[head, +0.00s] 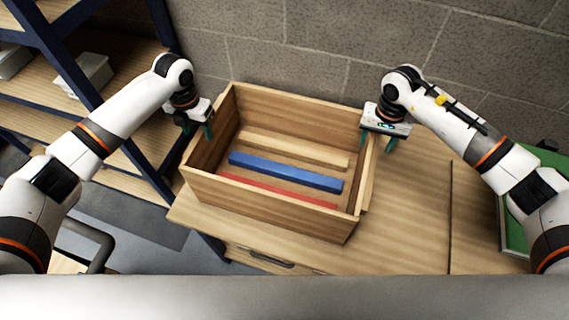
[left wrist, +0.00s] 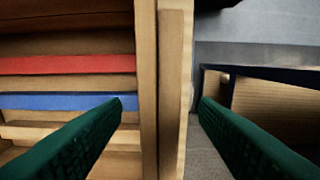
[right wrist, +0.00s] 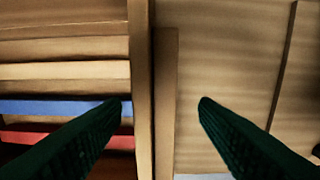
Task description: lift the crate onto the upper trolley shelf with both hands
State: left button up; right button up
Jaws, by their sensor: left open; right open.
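The crate (head: 265,207) is an open light-wood box standing level on a wooden bench top. Red, blue and plain wood bars lie inside it. My left gripper (head: 197,131) is open at the crate's left end wall. In the left wrist view its green fingers lie on either side of the wall and its outer wooden strip (left wrist: 173,90). My right gripper (head: 377,143) is open at the right end wall. In the right wrist view its fingers likewise lie either side of the wall and strip (right wrist: 168,100). Whether any finger touches wood, I cannot tell.
A dark-blue-framed rack (head: 70,60) with wooden shelves and grey boxes stands at left. A grey curved handle (head: 103,245) beside a wooden surface shows at lower left; whether that is the trolley is unclear. The bench top (head: 415,215) is clear right of the crate. A green panel (head: 515,235) is at far right.

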aim_at(373, 148)
pick_arm(q)
notch_tip(373, 148, down, 4)
jog(key=shift+w+a+r, duration=0.1)
jog(key=shift+r, duration=0.05)
pick_arm(e)
notch_tip(373, 148, down, 4)
jog(key=shift+w+a+r, duration=0.1)
jog(key=shift+r, duration=0.05)
pick_arm(q)
jog(key=shift+f, duration=0.35)
pick_arm(e)
jog(key=shift+f, duration=0.35)
pick_arm(q)
grip_shut()
pick_arm(e)
grip_shut()
pick_arm(q)
jog(key=shift+w+r, duration=0.2)
jog(key=shift+r, duration=0.1)
pick_arm(e)
jog(key=shift+w+r, duration=0.2)
jog(key=shift+r, duration=0.1)
